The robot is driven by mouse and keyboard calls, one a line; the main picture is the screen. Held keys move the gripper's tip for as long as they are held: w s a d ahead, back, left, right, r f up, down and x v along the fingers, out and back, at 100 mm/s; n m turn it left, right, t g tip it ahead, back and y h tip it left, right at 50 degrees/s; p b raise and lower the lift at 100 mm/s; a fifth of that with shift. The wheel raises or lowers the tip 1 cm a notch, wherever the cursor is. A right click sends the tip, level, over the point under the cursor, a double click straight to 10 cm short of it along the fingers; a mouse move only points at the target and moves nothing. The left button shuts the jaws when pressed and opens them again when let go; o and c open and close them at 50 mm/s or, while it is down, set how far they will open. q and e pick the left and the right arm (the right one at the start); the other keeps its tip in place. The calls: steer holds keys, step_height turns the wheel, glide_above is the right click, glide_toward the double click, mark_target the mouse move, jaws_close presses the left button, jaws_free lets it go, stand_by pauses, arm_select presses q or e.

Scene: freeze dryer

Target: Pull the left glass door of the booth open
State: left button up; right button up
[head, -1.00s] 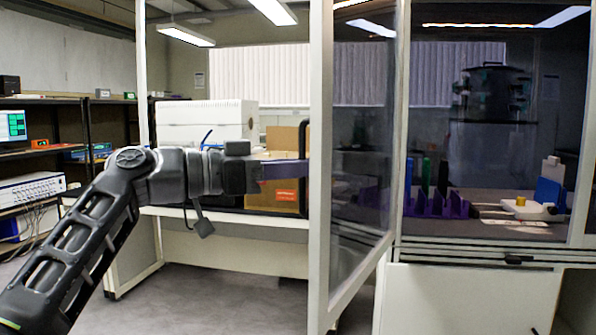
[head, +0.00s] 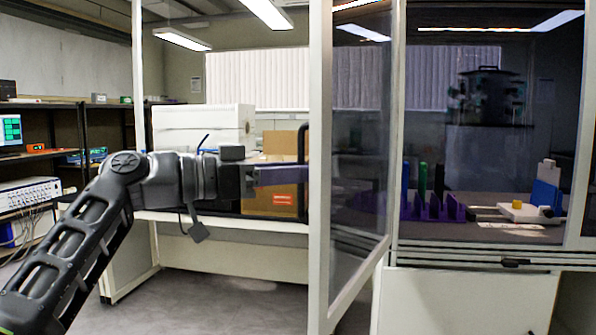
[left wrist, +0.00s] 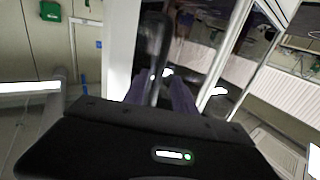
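The left glass door (head: 358,150) of the booth has a white frame and stands swung out toward me, its near edge away from the booth. A black bar handle (head: 303,145) is on its near edge. My left gripper (head: 300,174) reaches in from the left at the handle. In the left wrist view, the purple fingers (left wrist: 158,92) lie on both sides of the black handle (left wrist: 152,45) and appear closed around it. The exact contact is partly hidden by the gripper body. My right gripper is not in view.
Inside the booth are a purple rack (head: 432,208) and a white-and-blue device (head: 530,210) behind the right glass. A white box (head: 200,125) and a cardboard box (head: 283,145) show left of the door. Open grey floor (head: 215,300) lies below.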

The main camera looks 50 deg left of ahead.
arm_select(q)
steer(key=v, duration=0.7)
steer(key=shift+s+a, duration=0.15)
steer(key=shift+s, duration=0.1)
stand_by(0.3)
